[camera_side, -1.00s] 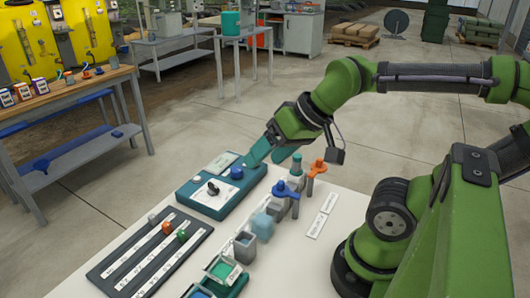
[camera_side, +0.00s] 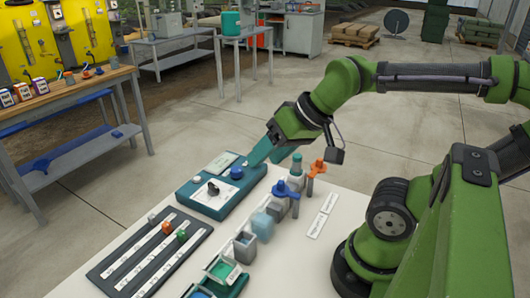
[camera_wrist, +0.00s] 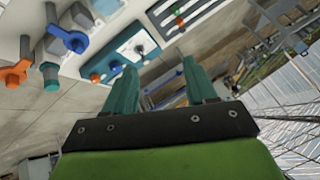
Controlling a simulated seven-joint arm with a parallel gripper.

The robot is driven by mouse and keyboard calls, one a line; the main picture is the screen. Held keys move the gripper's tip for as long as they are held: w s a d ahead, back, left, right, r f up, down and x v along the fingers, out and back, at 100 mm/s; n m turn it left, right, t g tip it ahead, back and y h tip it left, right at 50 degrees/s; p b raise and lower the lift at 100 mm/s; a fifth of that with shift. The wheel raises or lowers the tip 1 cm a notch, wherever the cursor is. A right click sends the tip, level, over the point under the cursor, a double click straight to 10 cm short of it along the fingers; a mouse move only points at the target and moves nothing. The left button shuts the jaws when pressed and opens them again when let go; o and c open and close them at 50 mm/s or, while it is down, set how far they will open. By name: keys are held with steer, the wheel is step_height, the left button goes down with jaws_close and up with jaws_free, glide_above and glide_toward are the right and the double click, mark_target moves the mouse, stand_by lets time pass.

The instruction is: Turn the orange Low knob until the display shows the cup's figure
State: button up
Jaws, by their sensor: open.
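A teal control box (camera_side: 205,205) sits on the white table in the side view, with a pale panel, a black knob (camera_side: 213,188), a blue knob (camera_side: 236,172) and a small display-like rectangle (camera_side: 221,162) whose figure is too small to read. In the wrist view the box (camera_wrist: 124,50) also shows an orange knob (camera_wrist: 95,77); in the side view that knob is not visible. My gripper (camera_side: 266,153) is open, its teal fingers near the box's far right end. In the wrist view my gripper (camera_wrist: 160,70) has nothing between its fingers. A grey cup (camera_side: 245,247) bears a label too small to read.
Blue (camera_side: 286,188) and orange (camera_side: 318,166) valve handles stand on fittings right of the box. A dark slotted board (camera_side: 150,255) with coloured sliders lies at front left. A green-topped container (camera_side: 222,270) stands near the front edge. White labels (camera_side: 321,226) lie flat at right.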

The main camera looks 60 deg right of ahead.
steer(key=w+d+f+n+g+h, duration=0.1)
steer(key=w+d+f+n+g, duration=0.2)
steer(key=w+d, duration=0.7)
steer(key=w+d+n+g+h, duration=0.1)
steer(key=w+d+n+g, duration=0.3)
steer(key=w+d, duration=0.55)
steer(key=d+f, duration=0.1)
steer(key=f, duration=0.4)
steer(key=s+d+f, duration=0.1)
steer(key=f, duration=0.5)
steer(key=s+d+f, duration=0.1)
steer(key=f, duration=0.4)
steer(key=shift+f, duration=0.2)
jaws_close()
steer(key=shift+m, duration=0.4)
